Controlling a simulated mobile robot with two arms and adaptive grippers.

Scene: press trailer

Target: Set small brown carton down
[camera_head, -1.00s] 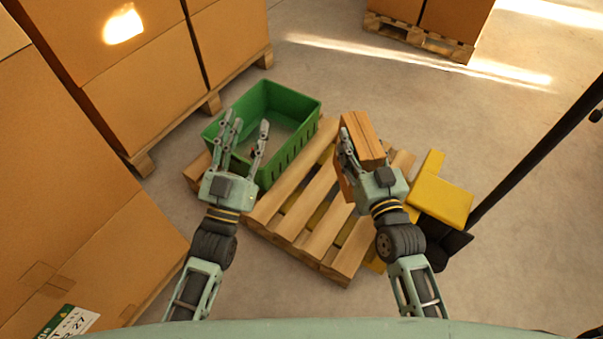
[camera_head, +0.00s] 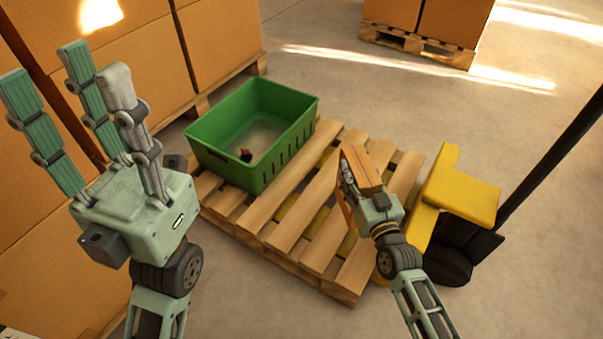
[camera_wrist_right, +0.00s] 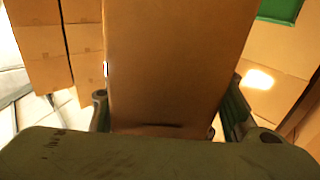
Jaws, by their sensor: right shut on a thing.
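The small brown carton (camera_head: 366,172) is in my right gripper (camera_head: 357,188), over the right part of the wooden pallet in the head view. I cannot tell whether its underside touches the slats. In the right wrist view the carton (camera_wrist_right: 178,65) fills the middle, with a finger at each side of it. My left gripper (camera_head: 75,115) is raised at the left, close to the head camera. Its fingers are spread and nothing is between them.
The wooden pallet (camera_head: 283,225) holds a green crate (camera_head: 225,165) with a small dark and red item (camera_head: 245,154) inside. A yellow pallet jack (camera_head: 459,197) stands at its right. Large cartons (camera_head: 155,62) are stacked on the left. Bare floor lies behind the pallet.

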